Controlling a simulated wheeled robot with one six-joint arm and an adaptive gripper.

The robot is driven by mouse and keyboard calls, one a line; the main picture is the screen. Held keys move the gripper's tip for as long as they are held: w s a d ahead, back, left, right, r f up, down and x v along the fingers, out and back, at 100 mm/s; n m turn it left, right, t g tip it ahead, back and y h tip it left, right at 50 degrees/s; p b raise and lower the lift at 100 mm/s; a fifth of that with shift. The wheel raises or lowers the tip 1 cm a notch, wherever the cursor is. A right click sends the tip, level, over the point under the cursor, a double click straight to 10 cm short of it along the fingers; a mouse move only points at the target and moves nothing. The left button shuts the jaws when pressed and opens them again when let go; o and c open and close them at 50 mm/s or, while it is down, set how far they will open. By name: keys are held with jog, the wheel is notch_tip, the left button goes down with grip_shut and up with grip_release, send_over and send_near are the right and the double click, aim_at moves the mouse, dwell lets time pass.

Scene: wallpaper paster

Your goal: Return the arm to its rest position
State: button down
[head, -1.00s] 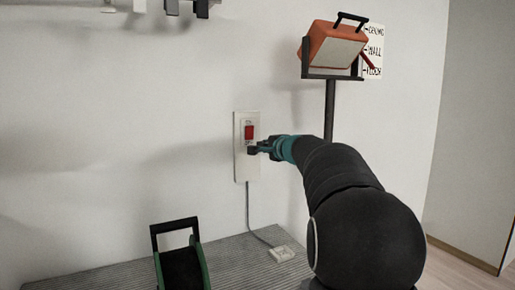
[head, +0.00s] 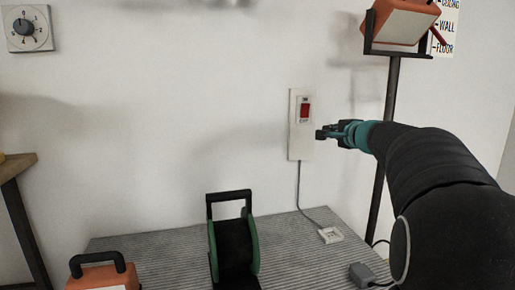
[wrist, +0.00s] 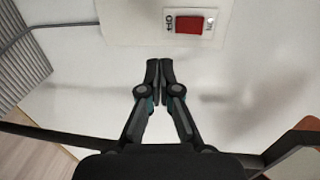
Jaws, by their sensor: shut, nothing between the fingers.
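My gripper (head: 322,134) is shut and empty, held in the air just right of a white switch plate with a red rocker switch (head: 305,110) on the wall. My arm reaches in from the right side of the head view. In the wrist view my gripper's closed fingertips (wrist: 159,64) point toward the switch plate (wrist: 125,22), and its red switch (wrist: 189,25) lies beyond them to the right. The fingers appear apart from the plate.
An orange work lamp (head: 404,20) on a dark pole (head: 386,130) stands behind my arm. A dial (head: 28,29) is on the wall.

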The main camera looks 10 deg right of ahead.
jog(key=s+a+f+n+g+y, duration=0.1)
jog(key=s+a+f+n+g, duration=0.1)
jog(key=f, duration=0.3)
jog(key=s+a+f+n+g, duration=0.1)
jog(key=f+g, duration=0.1)
jog(key=f, duration=0.3)
jog(key=s+a+f+n+g+p, duration=0.1)
jog(key=s+a+f+n+g, duration=0.15)
jog(key=s+a, duration=0.2)
jog(key=s+a+f+n+g+p, duration=0.1)
jog(key=s+a+f+n+g, duration=0.1)
jog(key=s+a+f, duration=0.3)
jog(key=s+a+f+n+g+h+p, duration=0.1)
jog(key=s+a+n+g+p, duration=0.2)
jog(key=s, duration=0.7)
jog(key=s+a+f+n+g+h+p, duration=0.15)
jog(key=s+a+n, duration=0.25)
jog(key=s, duration=0.6)
jog(key=s+a+r+n+t+p, duration=0.2)
jog(key=s+a+r+n+p, duration=0.1)
jog(key=s+r+p, duration=0.1)
jog(key=shift+s+a+r+y, duration=0.25)
jog(key=shift+s+a+y, duration=0.1)
jog(key=shift+s+y, duration=0.15)
jog(key=shift+d, duration=0.1)
